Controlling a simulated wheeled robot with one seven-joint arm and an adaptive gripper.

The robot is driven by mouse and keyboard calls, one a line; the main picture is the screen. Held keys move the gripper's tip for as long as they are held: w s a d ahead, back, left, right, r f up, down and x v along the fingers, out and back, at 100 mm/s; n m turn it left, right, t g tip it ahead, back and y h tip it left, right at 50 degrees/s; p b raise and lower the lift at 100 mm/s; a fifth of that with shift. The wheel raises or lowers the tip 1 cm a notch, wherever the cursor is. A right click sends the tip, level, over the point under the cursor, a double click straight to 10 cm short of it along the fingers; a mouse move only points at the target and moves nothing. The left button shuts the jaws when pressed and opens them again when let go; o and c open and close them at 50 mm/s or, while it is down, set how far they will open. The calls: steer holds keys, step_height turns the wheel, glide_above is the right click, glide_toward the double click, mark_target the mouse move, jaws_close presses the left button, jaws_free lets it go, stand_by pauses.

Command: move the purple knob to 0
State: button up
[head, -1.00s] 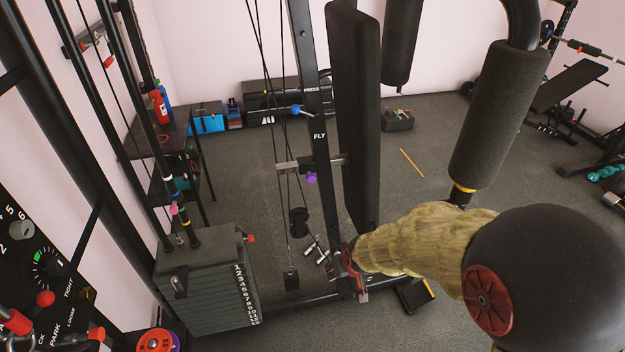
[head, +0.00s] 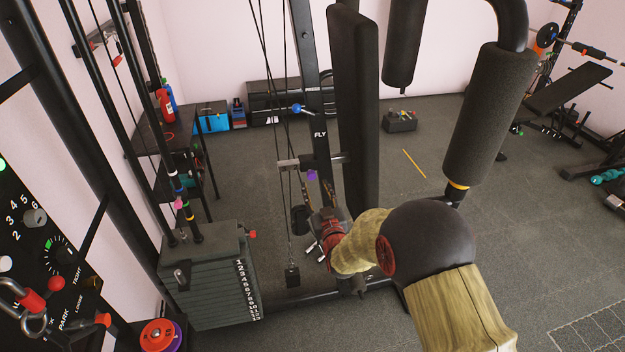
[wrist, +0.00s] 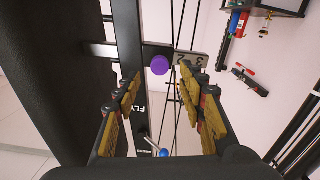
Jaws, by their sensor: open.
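The purple knob (head: 311,174) sits on a bracket of the black upright marked FLY, just below a grey crossbar. In the wrist view the knob (wrist: 160,65) shows beyond my fingertips, near the middle of the picture. A plate beside it (wrist: 190,57) carries numbers, of which 2 and perhaps 3 can be made out. My gripper (wrist: 163,90) is open and empty, its yellow-padded fingers on either side of the line to the knob and apart from it. In the head view my gripper (head: 322,212) is just below the knob.
A blue knob (head: 297,109) sits higher on the same upright. A tall black pad (head: 355,110) stands close on the right, and cables run on the left. A weight stack (head: 208,283) stands at lower left. A control panel (head: 35,240) is at the left edge.

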mark_target(312, 177)
steer(key=x, duration=0.6)
steer(key=shift+b, duration=0.4)
steer(key=shift+s, duration=0.1)
steer(key=shift+c, duration=1.3)
steer(key=c, duration=0.7)
jaws_close()
